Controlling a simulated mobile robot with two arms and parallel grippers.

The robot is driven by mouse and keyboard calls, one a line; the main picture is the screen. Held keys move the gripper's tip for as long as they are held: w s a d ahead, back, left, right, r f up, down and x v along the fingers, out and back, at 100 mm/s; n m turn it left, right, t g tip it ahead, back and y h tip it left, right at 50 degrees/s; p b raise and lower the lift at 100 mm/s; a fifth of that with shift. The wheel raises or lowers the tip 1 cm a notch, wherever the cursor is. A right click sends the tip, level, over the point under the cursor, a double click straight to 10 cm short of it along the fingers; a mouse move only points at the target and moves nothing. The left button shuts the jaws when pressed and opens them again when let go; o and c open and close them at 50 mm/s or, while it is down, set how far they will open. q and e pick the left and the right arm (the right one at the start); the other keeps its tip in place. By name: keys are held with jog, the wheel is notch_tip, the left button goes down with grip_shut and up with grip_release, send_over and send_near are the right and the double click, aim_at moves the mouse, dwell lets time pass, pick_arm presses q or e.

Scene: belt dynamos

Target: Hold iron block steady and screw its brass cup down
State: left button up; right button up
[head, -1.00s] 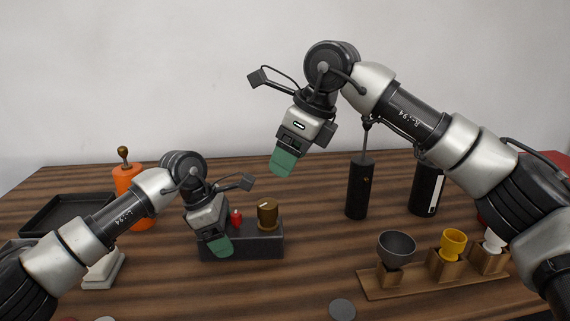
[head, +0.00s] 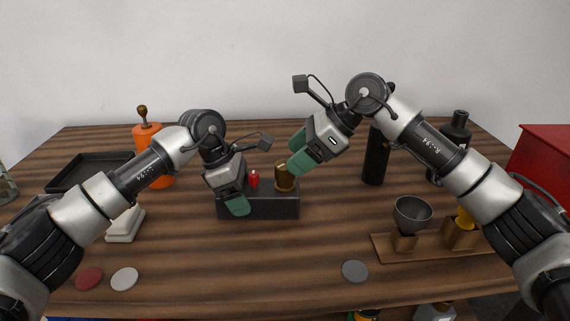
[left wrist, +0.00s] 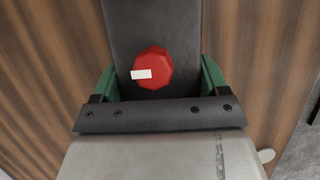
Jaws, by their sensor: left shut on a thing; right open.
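The iron block (head: 270,206) is a dark, long block on the wooden table; it also fills the upper middle of the left wrist view (left wrist: 150,20). The brass cup (head: 284,178) stands on the block's right part. A red knob (head: 253,180) stands on its left part and shows from above in the left wrist view (left wrist: 153,68). My left gripper (head: 238,205) is shut on the block's left end, one green finger on each side. My right gripper (head: 302,158) is open, tilted, just above and right of the cup. I cannot tell whether it touches the cup.
A wooden rack (head: 430,246) with a grey cup (head: 412,213) and a yellow cup stands at right. A black cylinder (head: 376,155) stands behind. An orange bottle (head: 150,150) and a black tray (head: 88,171) are at left. Flat discs lie near the front edge.

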jog(key=shift+x, duration=2)
jog(key=c, duration=0.9)
jog(key=shift+c, duration=0.2)
jog(key=shift+m, duration=0.3)
jog(key=shift+m+t+h, duration=0.9)
jog(key=shift+m+t, duration=1.2)
jog(key=shift+m, duration=0.6)
jog(key=o, duration=0.9)
